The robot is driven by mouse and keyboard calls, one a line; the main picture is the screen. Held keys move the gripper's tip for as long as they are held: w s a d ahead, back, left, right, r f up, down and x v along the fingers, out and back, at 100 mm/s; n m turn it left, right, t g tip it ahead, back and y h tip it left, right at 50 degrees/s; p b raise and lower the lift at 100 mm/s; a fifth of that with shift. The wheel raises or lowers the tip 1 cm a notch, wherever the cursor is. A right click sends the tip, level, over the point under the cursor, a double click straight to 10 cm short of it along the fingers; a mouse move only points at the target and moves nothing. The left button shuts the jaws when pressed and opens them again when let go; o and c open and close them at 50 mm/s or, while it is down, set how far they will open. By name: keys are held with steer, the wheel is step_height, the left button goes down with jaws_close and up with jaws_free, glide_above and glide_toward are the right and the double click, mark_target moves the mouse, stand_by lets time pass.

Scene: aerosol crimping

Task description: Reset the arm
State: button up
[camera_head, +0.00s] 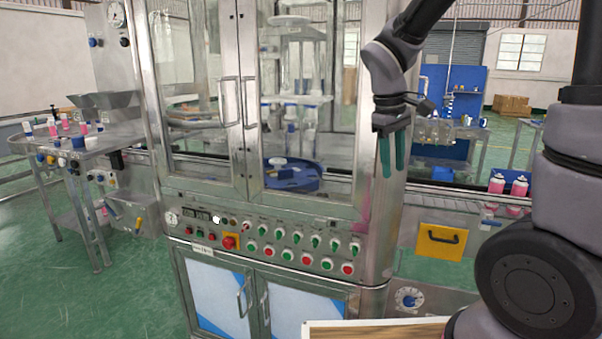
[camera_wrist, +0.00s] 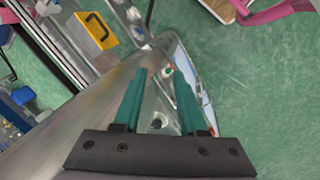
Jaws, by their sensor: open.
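My gripper (camera_head: 393,153) hangs at the end of my arm in the head view, in front of the right edge of the crimping machine (camera_head: 376,190). Its two green fingers point down, are apart, and have nothing between them. In the wrist view my gripper (camera_wrist: 165,92) also shows open and empty, with the machine's metal edge and green floor beyond the fingers. I cannot tell whether the fingers touch the machine.
The machine has closed glass doors (camera_head: 305,110) and a button panel (camera_head: 290,245). Pink cans (camera_head: 518,187) stand at the right, above a yellow box (camera_head: 440,243). A side table (camera_head: 100,145) with small bottles is at the left. Green floor (camera_head: 100,305) is open at the front left.

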steer(key=s+d+r+m+t+y, duration=0.4)
steer(key=s+r+m+t, duration=0.2)
steer(key=s+r+m, duration=0.4)
step_height(320, 180, up, 3)
steer(key=shift+s+f, duration=0.1)
steer(key=shift+s, duration=0.2)
stand_by(1.2)
